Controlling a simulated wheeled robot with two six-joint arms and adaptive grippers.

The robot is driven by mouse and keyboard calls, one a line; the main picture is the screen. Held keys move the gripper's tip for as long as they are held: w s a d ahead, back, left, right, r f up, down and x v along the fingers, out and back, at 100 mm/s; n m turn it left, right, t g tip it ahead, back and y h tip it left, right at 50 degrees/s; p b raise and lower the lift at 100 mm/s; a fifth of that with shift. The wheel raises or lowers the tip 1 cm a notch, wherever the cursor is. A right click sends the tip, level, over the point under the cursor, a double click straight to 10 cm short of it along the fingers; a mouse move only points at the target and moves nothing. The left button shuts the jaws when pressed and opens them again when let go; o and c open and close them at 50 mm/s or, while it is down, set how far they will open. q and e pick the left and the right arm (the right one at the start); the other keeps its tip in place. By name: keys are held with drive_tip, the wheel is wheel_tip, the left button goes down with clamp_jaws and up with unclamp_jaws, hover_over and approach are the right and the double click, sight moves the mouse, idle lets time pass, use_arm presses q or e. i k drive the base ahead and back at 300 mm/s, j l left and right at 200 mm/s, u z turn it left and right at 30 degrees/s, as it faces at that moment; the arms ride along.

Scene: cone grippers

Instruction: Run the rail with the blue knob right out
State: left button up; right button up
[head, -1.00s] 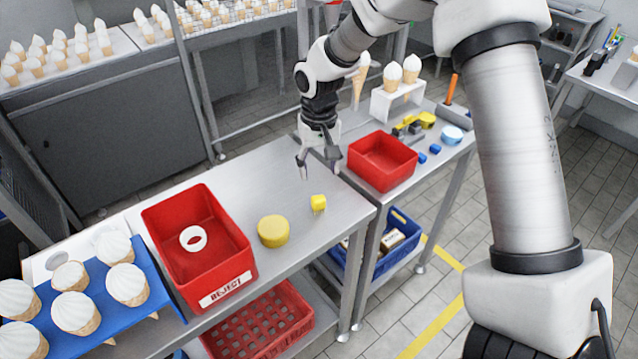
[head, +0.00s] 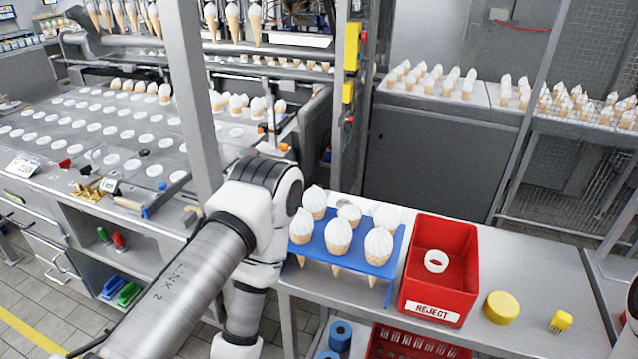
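A small blue knob (head: 162,186) shows on the flat bed of the machine at left, in the head view. The rail it belongs to is too small to make out, and I cannot tell how far out it sits. My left arm crosses the lower middle of the picture and bends down to the bottom edge, right of the knob. Its gripper is not in view. Only a sliver of my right arm shows at the right edge, and its gripper is not in view.
A red knob (head: 64,163), a black knob (head: 143,152) and brass pieces (head: 88,191) are near the blue knob. An upright grey post (head: 190,100) stands right of it. A blue cone rack (head: 318,243) and a red reject bin (head: 468,240) stand on the right bench.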

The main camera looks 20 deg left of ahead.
sight(186, 185)
drive_tip(key=u, duration=0.4)
drive_tip(key=l+u, duration=0.15)
drive_tip(key=u, duration=0.25)
drive_tip(key=l+u, duration=0.1)
drive_tip(key=u, duration=0.3)
drive_tip(key=l+u, duration=0.1)
drive_tip(key=u, duration=0.35)
drive_tip(key=i+l, duration=0.05)
